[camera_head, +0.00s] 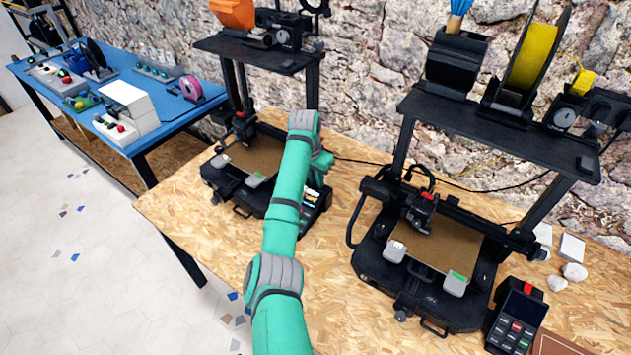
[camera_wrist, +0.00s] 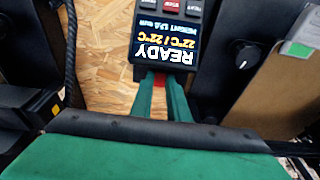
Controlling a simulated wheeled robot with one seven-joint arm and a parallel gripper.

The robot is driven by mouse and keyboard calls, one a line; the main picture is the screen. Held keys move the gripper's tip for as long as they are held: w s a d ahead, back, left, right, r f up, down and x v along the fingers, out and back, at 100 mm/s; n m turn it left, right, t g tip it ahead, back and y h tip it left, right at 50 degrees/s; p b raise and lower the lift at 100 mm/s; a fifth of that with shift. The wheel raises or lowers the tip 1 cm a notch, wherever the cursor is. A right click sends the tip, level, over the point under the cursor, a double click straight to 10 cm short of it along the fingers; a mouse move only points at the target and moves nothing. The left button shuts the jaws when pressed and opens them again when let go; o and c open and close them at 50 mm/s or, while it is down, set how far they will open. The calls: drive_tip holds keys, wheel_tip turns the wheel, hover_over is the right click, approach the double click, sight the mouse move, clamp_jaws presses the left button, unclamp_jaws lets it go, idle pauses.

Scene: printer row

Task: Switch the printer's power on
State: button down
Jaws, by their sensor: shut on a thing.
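The left printer (camera_head: 240,165) stands on the wooden table, with its control box (camera_head: 316,205) at its right side, partly hidden by my arm. In the wrist view the control box's screen (camera_wrist: 165,40) is lit and reads READY and 22°C / 22°C, upside down. A red switch (camera_wrist: 159,80) sits at the box's edge beside the screen. My gripper (camera_wrist: 160,88) has its green fingers on either side of the red switch, shut on it. In the head view my gripper (camera_head: 321,163) is just above the control box, mostly behind my wrist.
A second black printer (camera_head: 430,255) stands to the right, with its own control box (camera_head: 515,318) and red switch (camera_head: 528,288). Shelves with spools stand over both printers. A blue table (camera_head: 150,110) is at the left. The wooden table (camera_head: 215,235) is bare in front.

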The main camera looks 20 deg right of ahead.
sight(316, 185)
drive_tip(key=shift+w+d+g+y, duration=0.2)
drive_tip(key=shift+d+g+y, duration=0.05)
drive_tip(key=shift+g+y, duration=0.4)
drive_tip(key=c, duration=1.7)
unclamp_jaws()
drive_tip(key=shift+r, duration=0.1)
wheel_tip(316, 185, up, 11)
drive_tip(key=shift+s+a+f, duration=0.1)
drive_tip(key=shift+a, duration=0.05)
